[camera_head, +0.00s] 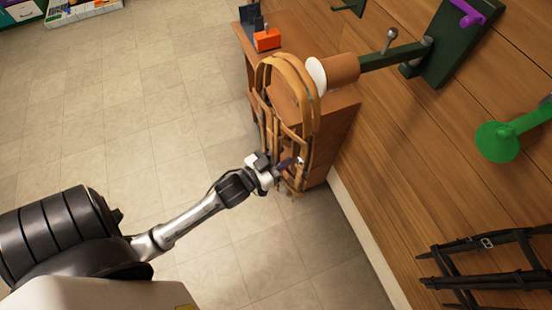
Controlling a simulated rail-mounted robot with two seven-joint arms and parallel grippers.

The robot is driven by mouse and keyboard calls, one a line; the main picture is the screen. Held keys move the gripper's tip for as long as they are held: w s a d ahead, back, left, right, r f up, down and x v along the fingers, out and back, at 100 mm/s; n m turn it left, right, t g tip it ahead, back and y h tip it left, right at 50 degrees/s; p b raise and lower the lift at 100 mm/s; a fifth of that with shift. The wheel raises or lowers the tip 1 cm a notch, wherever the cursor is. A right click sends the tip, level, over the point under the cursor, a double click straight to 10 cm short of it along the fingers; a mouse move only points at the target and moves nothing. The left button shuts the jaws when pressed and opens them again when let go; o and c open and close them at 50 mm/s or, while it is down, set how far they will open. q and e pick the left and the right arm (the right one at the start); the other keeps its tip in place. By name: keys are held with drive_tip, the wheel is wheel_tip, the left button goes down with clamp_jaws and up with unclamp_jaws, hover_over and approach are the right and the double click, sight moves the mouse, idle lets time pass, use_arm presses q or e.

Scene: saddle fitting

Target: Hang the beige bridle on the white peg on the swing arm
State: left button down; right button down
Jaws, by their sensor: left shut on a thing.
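The beige bridle (288,59) hangs upright as long looped straps, its arched top left of the peg. My right gripper is out of view.
A wooden cabinet (336,118) stands behind the bridle with an orange block (267,40) on its top. A green peg (498,141), a purple peg (468,13) and a black rack (490,270) are on the wooden wall.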

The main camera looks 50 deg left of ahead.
use_arm(q)
drive_tip(key=w+d+f+b, duration=0.1)
drive_tip(key=w+d+b, duration=0.1)
drive_tip(key=w, duration=0.6)
drive_tip(key=shift+w+d+f+b, duration=0.35)
drive_tip(key=shift+b, duration=0.2)
idle(0.6)
drive_tip(key=shift+d, duration=0.1)
idle(0.5)
drive_tip(key=c, duration=0.7)
unclamp_jaws()
drive_tip(key=shift+f, duration=0.1)
drive_tip(key=s+p, duration=0.1)
drive_tip(key=s, duration=1.2)
drive_tip(key=shift+s+a, duration=0.4)
drive_tip(key=shift+a, duration=0.05)
